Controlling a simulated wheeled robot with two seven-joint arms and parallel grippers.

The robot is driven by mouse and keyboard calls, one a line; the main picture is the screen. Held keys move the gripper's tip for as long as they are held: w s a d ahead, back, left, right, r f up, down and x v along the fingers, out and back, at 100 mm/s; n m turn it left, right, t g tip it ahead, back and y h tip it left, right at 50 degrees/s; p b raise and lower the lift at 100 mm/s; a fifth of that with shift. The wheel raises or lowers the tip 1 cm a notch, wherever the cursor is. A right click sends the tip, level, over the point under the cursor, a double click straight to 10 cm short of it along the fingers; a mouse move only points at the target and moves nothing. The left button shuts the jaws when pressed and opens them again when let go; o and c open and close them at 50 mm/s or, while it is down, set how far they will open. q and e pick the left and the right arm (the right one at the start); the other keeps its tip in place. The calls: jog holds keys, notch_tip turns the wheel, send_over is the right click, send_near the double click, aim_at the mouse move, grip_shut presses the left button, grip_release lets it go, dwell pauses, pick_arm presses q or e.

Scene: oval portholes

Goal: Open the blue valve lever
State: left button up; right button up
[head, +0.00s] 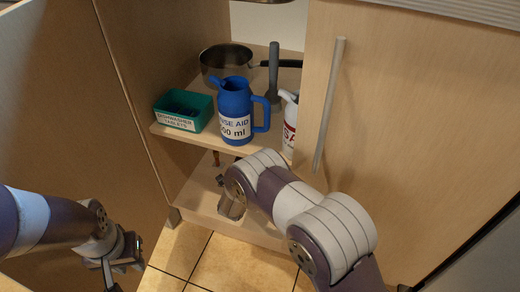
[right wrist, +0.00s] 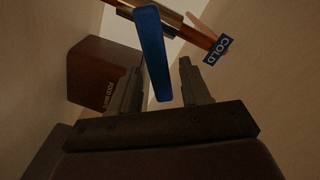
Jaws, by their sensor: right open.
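The blue valve lever (right wrist: 152,52) shows in the right wrist view as a long flat handle. It extends down the picture from beside a copper pipe (right wrist: 200,32) bearing a blue COLD tag (right wrist: 217,49). My right gripper (right wrist: 158,68) is open, with the lever between its fingers in the picture; I cannot tell whether they touch. In the head view my right arm reaches into the lower cabinet, and the lever is hidden there. My left gripper (head: 122,268) is at the lower left, outside the cabinet, with its jaws unclear.
A dark brown box (right wrist: 103,75) stands left of the right gripper. On the shelf above are a blue jug (head: 236,108), a green tub (head: 184,111), a pan (head: 222,62) and a white bottle (head: 290,118). A cabinet door (head: 420,130) with a long handle is at right.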

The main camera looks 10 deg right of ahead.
jog(key=p+v, duration=0.5)
jog(key=v, duration=0.7)
jog(key=shift+p, duration=0.35)
jog(key=shift+f, duration=0.1)
